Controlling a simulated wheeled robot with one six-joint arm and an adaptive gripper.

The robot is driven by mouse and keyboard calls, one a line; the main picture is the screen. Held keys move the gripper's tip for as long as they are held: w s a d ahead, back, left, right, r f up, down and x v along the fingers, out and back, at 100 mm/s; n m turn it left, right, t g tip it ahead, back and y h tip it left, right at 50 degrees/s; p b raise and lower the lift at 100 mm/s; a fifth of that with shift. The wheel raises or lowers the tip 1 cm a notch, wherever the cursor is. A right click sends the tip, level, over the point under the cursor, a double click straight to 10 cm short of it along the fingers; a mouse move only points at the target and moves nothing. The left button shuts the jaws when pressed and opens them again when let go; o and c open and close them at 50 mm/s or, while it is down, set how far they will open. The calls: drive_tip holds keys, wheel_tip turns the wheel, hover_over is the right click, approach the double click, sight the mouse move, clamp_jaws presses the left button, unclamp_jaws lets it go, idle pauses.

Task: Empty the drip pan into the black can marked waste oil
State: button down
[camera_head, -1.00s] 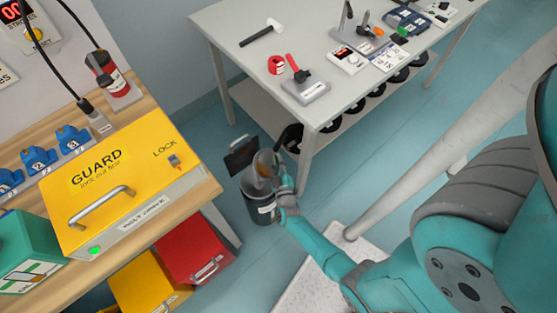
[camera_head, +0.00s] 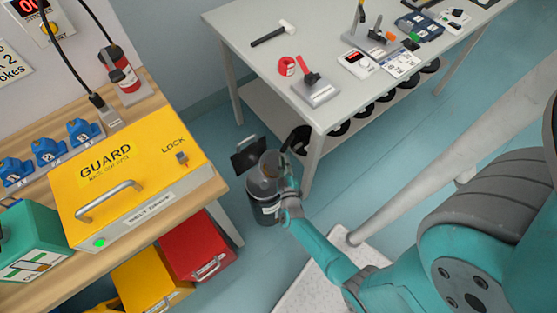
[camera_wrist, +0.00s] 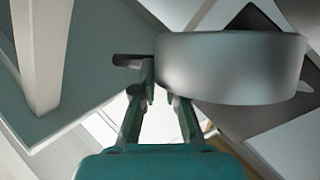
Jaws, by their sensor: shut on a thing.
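The drip pan (camera_head: 272,161) is a small grey round pan with a brownish inside. My gripper (camera_head: 283,180) is shut on its near side and holds it over the mouth of the black can (camera_head: 265,212). The can stands on the floor and has a white label, too small to read. Its dark square lid (camera_head: 248,154) stands open behind. In the wrist view the pan's metal wall (camera_wrist: 232,70) fills the upper middle, beside my fingertips (camera_wrist: 155,78). The pan looks tilted; whether anything is running out cannot be told.
A grey table (camera_head: 330,55) with tools stands behind to the right; its leg (camera_head: 312,160) is close to the can. A wooden bench (camera_head: 150,215) with a yellow guard box (camera_head: 140,180) is at left, over a red bin (camera_head: 195,250). Blue floor lies between.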

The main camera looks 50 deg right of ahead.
drive_tip(key=shift+w+a+r+n+t+h, duration=0.1)
drive_tip(key=shift+a+r+n+t+h, duration=0.25)
drive_tip(key=shift+a+n, duration=0.3)
drive_tip(key=shift+a+r+n+t+h, duration=0.15)
drive_tip(key=shift+a+r+n+t, duration=0.15)
drive_tip(key=shift+a+n+t, duration=0.3)
idle(2.5)
